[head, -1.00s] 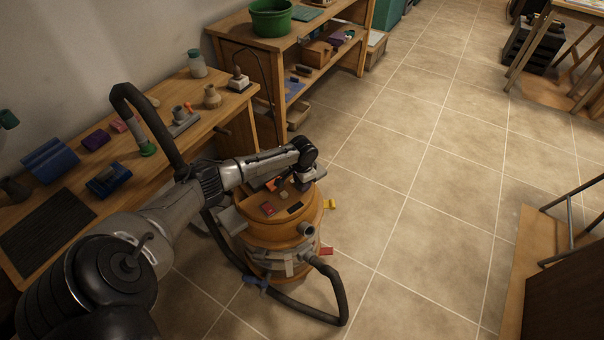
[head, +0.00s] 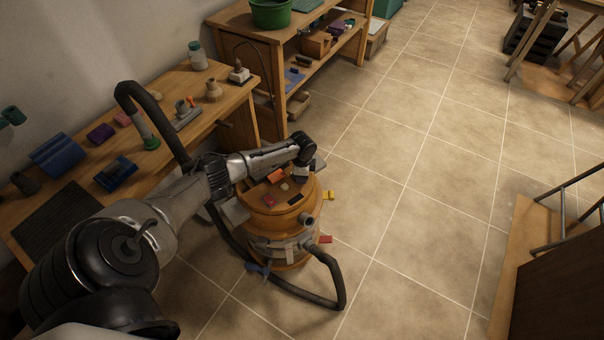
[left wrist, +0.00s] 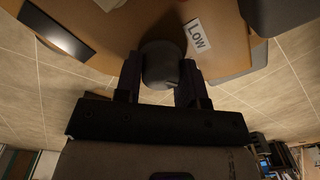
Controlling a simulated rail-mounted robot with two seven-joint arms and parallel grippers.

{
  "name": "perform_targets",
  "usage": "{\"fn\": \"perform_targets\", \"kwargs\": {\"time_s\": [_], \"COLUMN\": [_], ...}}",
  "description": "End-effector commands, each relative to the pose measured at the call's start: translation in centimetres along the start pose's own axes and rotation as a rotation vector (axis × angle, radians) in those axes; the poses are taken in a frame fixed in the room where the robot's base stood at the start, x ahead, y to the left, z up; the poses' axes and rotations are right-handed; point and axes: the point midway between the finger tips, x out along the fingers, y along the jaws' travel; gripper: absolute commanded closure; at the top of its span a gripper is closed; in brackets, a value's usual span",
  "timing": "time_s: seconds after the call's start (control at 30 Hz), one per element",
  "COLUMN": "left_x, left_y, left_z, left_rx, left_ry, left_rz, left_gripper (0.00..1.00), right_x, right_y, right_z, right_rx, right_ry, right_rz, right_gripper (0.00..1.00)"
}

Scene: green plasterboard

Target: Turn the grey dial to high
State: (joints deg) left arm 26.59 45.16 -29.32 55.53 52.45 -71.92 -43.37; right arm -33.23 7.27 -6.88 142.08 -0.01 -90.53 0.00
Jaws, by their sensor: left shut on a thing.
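The orange-brown drum-shaped machine (head: 282,226) stands on the floor, with a hose and small coloured parts on it. My left gripper (head: 303,183) reaches down onto its top near the far right edge. In the left wrist view, the grey dial (left wrist: 160,60) sits between the two fingers of my left gripper (left wrist: 160,82), which is shut on it. A white label reading "LOW" (left wrist: 197,35) lies beside the dial. No "high" label is readable. In the head view I cannot make out the dial clearly at the gripper. My right gripper is not in view.
A wooden workbench (head: 215,95) with tools and small items runs along the wall at the left. A shelf unit (head: 300,40) with a green bucket (head: 271,13) stands behind. The machine's black hose (head: 335,275) loops onto the floor.

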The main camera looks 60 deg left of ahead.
Motion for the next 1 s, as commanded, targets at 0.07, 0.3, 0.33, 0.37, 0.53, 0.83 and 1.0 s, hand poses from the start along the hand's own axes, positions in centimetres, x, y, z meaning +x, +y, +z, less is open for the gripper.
{"fn": "perform_targets", "kwargs": {"time_s": [0.07, 0.3, 0.33, 0.37, 0.53, 0.83, 1.0], "left_x": [-0.03, -0.01, -0.01, -0.01, -0.01, -0.01, -0.02], "left_y": [0.01, 0.02, 0.02, 0.02, 0.02, 0.02, 0.01], "left_z": [-0.07, -0.08, -0.08, -0.08, -0.08, -0.06, -0.04], "left_rx": [0.011, 0.021, 0.021, 0.021, 0.021, 0.020, 0.019], "left_ry": [0.002, 0.003, 0.003, 0.003, 0.003, 0.002, 0.002], "left_rz": [0.000, 0.000, 0.000, 0.000, 0.000, 0.000, 0.000], "left_gripper": [0.87, 0.87, 0.87, 0.87, 0.87, 0.38, 0.38], "right_x": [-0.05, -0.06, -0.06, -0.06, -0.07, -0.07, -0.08], "right_y": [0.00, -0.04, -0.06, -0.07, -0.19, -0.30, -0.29], "right_z": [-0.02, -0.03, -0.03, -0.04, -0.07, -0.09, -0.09], "right_rx": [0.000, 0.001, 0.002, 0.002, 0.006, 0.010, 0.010], "right_ry": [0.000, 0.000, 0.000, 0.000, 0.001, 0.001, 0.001], "right_rz": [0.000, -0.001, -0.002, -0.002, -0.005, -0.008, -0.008], "right_gripper": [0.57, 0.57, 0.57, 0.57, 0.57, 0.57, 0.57]}}
